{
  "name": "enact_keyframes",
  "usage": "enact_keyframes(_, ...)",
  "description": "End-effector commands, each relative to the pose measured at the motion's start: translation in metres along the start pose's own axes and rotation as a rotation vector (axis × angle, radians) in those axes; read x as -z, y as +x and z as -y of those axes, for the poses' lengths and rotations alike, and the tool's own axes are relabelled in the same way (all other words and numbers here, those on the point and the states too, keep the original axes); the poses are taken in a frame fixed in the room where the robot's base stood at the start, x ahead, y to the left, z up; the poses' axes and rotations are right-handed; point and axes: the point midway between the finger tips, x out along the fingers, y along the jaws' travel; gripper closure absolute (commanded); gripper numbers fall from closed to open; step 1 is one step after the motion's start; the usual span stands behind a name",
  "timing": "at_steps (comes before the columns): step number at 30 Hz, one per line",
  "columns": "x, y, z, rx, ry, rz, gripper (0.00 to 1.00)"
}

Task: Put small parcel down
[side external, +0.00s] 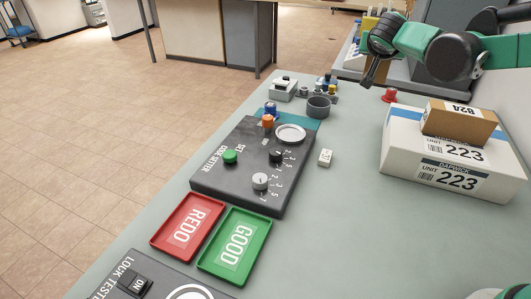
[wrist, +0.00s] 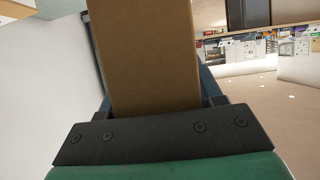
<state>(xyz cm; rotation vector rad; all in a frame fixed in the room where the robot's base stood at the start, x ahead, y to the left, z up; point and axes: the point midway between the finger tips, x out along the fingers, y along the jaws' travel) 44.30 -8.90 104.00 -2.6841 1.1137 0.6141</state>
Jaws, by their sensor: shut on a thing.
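A brown cardboard parcel (wrist: 145,50) fills the middle of the wrist view. My gripper (wrist: 155,95) is shut on it, with a dark finger along each side. The parcel's far end is cut off by the top of the picture. Another brown parcel marked 824 (side external: 458,122) lies on a white box marked 223 (side external: 405,155), apart from the visible arm.
The grey-green bench (side external: 330,225) is clear in its front middle. A dark control panel (side external: 235,190), a red REDO tray (side external: 165,238) and a green GOOD tray (side external: 212,262) stand at left. A grey cup (side external: 318,107) and a red knob (side external: 389,95) are farther back.

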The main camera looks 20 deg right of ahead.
Motion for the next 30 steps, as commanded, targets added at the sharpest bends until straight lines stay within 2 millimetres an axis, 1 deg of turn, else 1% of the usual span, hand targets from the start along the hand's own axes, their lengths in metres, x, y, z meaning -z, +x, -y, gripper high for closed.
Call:
enact_keyframes(5, -0.036, 0.017, 0.000, 0.001, -0.001, 0.000, 1.00)
enact_keyframes(12, -0.091, 0.044, 0.000, 0.001, -0.001, 0.000, 1.00)
enact_keyframes(15, -0.111, 0.053, 0.000, 0.001, -0.001, 0.000, 1.00)
enact_keyframes(18, -0.125, 0.060, 0.000, 0.001, -0.001, 0.000, 1.00)
enact_keyframes(25, -0.139, 0.067, 0.000, 0.001, -0.001, 0.000, 1.00)
enact_keyframes(30, -0.159, 0.077, 0.000, 0.001, -0.001, 0.000, 1.00)
